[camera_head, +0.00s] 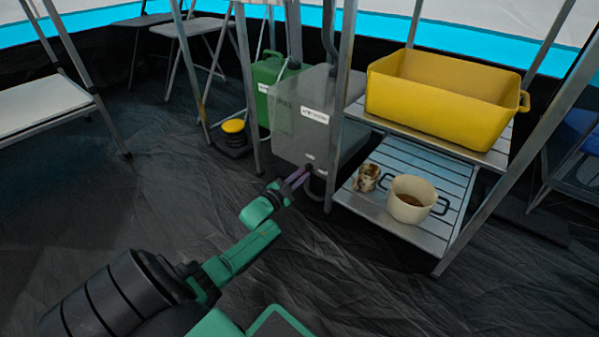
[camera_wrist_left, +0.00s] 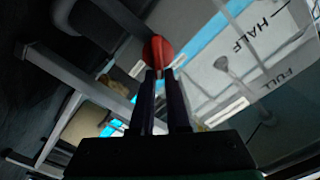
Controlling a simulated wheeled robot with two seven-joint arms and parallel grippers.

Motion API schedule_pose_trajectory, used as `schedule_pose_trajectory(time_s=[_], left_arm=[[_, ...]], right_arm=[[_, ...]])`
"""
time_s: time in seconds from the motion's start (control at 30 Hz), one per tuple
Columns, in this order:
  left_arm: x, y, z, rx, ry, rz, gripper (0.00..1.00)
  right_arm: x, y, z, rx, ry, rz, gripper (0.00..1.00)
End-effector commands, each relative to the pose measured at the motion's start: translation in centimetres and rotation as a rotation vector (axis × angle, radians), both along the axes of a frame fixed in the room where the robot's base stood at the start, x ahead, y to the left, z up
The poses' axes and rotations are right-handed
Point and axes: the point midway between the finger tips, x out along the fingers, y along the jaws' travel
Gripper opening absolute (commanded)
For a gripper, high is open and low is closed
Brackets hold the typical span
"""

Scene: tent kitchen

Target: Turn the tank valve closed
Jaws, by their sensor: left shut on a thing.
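A translucent grey tank (camera_head: 300,118) with white labels stands behind the shelf leg. It also shows in the left wrist view (camera_wrist_left: 222,92), with the marks HALF and FULL. The tank valve has a red handle (camera_wrist_left: 157,50), seen in the left wrist view between and just past the fingertips. My left gripper (camera_head: 301,176) reaches the low front of the tank and is shut on the valve handle; its fingertips also show in the left wrist view (camera_wrist_left: 163,73). In the head view the fingers mostly hide the valve. My right gripper is not in view.
A metal shelf to the right holds a yellow tub (camera_head: 440,105) above, and a cream pot (camera_head: 411,200) and a dirty can (camera_head: 366,178) below. A shelf leg (camera_head: 339,110) stands close to the gripper. A green canister (camera_head: 268,75) is behind. The floor at left is clear.

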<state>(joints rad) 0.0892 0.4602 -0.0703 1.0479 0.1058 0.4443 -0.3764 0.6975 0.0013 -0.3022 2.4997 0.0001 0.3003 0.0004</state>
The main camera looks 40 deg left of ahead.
Motion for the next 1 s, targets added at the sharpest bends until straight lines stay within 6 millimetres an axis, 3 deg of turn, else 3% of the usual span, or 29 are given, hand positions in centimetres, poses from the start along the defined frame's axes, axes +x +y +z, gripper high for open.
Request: schedule_pose_trajectory(time_s=[0.03, 0.6, 1.0], left_arm=[[-0.3, 0.4, -0.9, 0.037, 0.022, 0.014, 0.0], [-0.3, 0.4, -1.6, 0.565, 0.029, 0.021, 0.0], [-0.3, 0.5, -1.8, 0.792, 0.032, 0.023, 0.0]], right_arm=[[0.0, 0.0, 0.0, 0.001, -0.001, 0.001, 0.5], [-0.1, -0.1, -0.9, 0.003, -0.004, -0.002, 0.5], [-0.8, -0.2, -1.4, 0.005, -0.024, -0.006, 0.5]])
